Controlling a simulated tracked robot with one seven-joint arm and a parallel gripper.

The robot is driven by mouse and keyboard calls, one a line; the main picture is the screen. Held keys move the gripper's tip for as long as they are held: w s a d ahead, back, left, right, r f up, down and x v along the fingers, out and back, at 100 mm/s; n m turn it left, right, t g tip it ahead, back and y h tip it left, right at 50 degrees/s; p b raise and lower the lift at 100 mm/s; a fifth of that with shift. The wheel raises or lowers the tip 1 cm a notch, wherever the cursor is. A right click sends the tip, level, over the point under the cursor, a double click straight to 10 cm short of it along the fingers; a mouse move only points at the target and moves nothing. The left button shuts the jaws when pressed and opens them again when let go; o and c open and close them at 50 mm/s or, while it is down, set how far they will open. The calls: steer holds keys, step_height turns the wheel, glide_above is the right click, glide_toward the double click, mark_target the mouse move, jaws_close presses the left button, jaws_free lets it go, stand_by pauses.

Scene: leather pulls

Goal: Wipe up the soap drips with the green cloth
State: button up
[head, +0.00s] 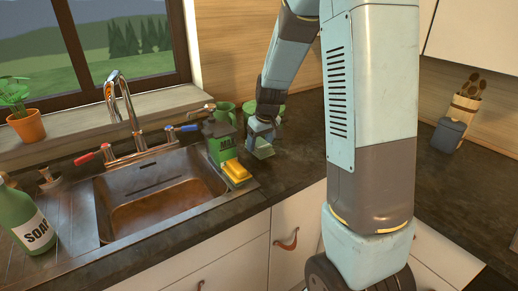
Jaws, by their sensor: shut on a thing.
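My gripper (261,143) is low over the dark counter, right of the sink, and shut on the green cloth (263,152). The cloth is pale green, partly hidden by the fingers, and appears to be at the counter surface. I cannot make out any soap drips at this size. A green soap bottle (37,232) with a white SOAP label stands at the far left, beside the sink.
A green MAX container (226,146) and yellow sponge (237,171) stand close left of my gripper. The sink (160,200) has a tall tap (124,100). Counter to the right (300,165) is clear; a blue-grey canister (448,135) stands farther right.

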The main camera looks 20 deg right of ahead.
steer(key=shift+r, duration=2.45)
